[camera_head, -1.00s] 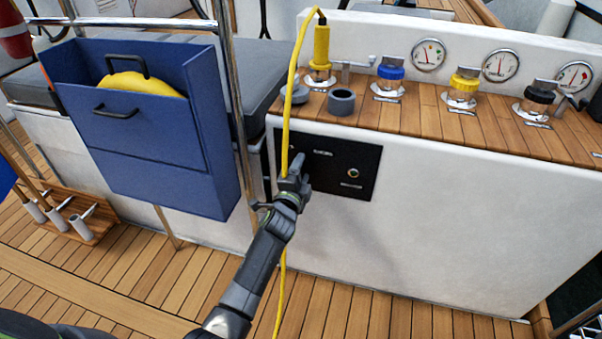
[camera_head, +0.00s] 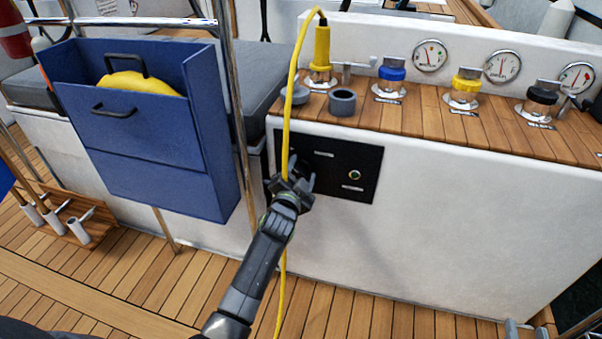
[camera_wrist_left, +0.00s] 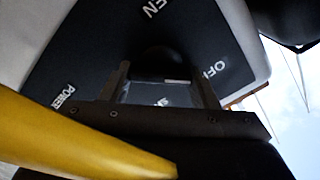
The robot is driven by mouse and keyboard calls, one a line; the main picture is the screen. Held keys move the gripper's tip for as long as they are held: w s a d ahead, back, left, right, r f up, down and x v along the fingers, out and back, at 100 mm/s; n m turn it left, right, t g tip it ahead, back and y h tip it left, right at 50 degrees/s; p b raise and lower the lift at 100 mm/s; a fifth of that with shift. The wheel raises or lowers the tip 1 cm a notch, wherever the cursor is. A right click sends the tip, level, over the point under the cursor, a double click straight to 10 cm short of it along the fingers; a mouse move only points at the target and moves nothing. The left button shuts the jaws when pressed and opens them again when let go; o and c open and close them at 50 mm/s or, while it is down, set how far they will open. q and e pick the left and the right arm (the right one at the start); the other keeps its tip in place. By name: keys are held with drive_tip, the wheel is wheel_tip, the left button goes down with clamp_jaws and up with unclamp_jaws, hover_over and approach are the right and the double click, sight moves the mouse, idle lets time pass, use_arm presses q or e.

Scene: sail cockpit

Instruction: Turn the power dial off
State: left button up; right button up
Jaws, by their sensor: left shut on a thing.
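My left gripper (camera_head: 300,172) is at the left part of the black switch panel (camera_head: 335,190) on the white cockpit wall. In the left wrist view its two fingers (camera_wrist_left: 163,85) stand on either side of a dark round power dial (camera_wrist_left: 165,60), and it is shut on that dial. The dial's pointer position is too dark to tell. White lettering on the panel reads OFF (camera_wrist_left: 215,73) and POWER (camera_wrist_left: 63,97), with a partly cut word ending in EN. In the head view the gripper hides the dial. My right gripper is not clearly in view.
A yellow cable (camera_head: 288,110) hangs from a yellow plug (camera_head: 321,45) and passes across my left gripper; it looks large in the wrist view. A blue box (camera_head: 150,165) and a steel post (camera_head: 236,90) stand left.

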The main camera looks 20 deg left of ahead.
use_arm(q)
drive_tip(key=shift+f, duration=0.15)
drive_tip(key=o, duration=1)
